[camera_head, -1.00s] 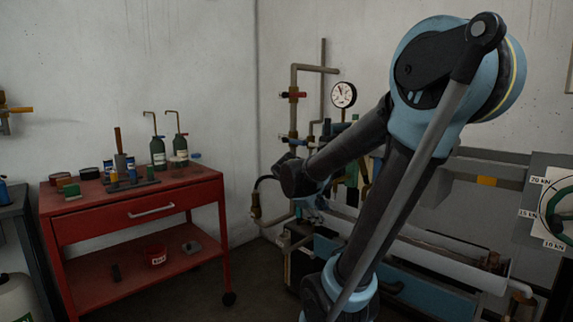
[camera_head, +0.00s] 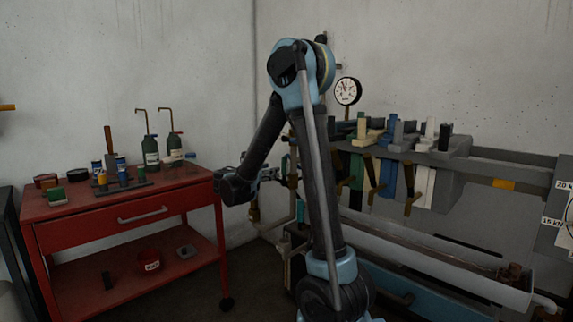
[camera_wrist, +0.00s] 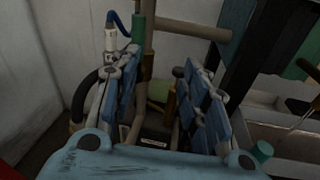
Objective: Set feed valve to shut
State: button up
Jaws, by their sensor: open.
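My gripper (camera_head: 270,174) is open and empty in the head view, level in front of the pipework at the wall corner. In the wrist view its blue jaws (camera_wrist: 160,85) stand apart, with an upright pipe (camera_wrist: 148,45) visible beyond and between them. A teal-green sleeve or handle (camera_wrist: 138,48) lies along that pipe, near the left jaw's tip. I cannot tell whether it is the feed valve. My arm hides much of the pipework in the head view. No contact with the pipe can be made out.
A red cart (camera_head: 180,207) with bottles and small items stands left of my gripper. A rack of coloured-handled tools (camera_head: 415,170) and a long grey trough (camera_head: 430,255) are on the right. A round gauge (camera_head: 347,91) is above the pipework. A blue hose (camera_wrist: 118,20) shows in the wrist view.

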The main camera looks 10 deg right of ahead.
aim_at(283, 162)
jog(key=shift+n+t, duration=0.6)
jog(key=shift+n, duration=0.2)
jog(key=a+x, duration=0.1)
jog(key=x, duration=0.4)
jog(key=w+x, duration=0.1)
jog(key=x, duration=0.5)
jog(key=w+a+x, duration=0.1)
jog(key=x, duration=0.5)
jog(key=shift+w+a+r, duration=0.15)
jog(key=shift+w+a, duration=0.05)
jog(key=shift+w, duration=0.1)
jog(key=shift+a, duration=0.1)
grip_shut()
